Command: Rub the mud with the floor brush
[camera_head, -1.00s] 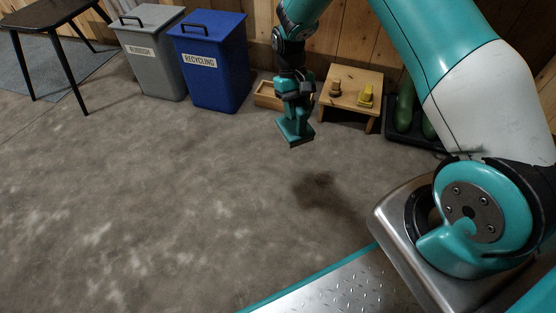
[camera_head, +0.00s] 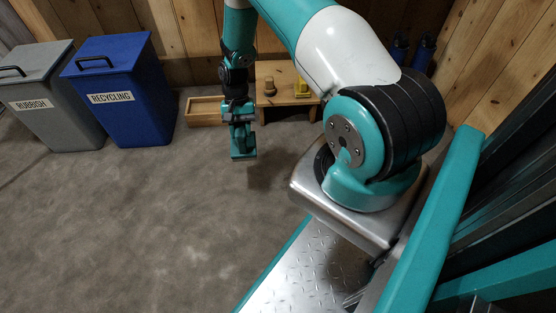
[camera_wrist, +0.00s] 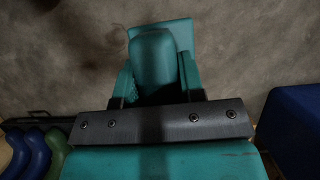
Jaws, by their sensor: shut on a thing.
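My gripper (camera_head: 241,116) is shut on the floor brush (camera_head: 243,153), which is teal with a rounded handle and a rectangular head. It hangs head down, apparently just above the floor. The brush also fills the middle of the wrist view (camera_wrist: 155,62), between my fingers (camera_wrist: 158,90). The mud (camera_head: 268,174) is a faint dark patch on the grey floor, just right of and nearer than the brush head in the head view. My arm base may hide its right part. I cannot clearly tell the mud from shadow in the wrist view.
A low wooden stool (camera_head: 273,100) with small items stands behind the gripper, beside a shallow wooden box (camera_head: 203,119). A blue recycling bin (camera_head: 117,98) and a grey rubbish bin (camera_head: 50,105) stand left. The floor in front is clear. Wooden walls close the back.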

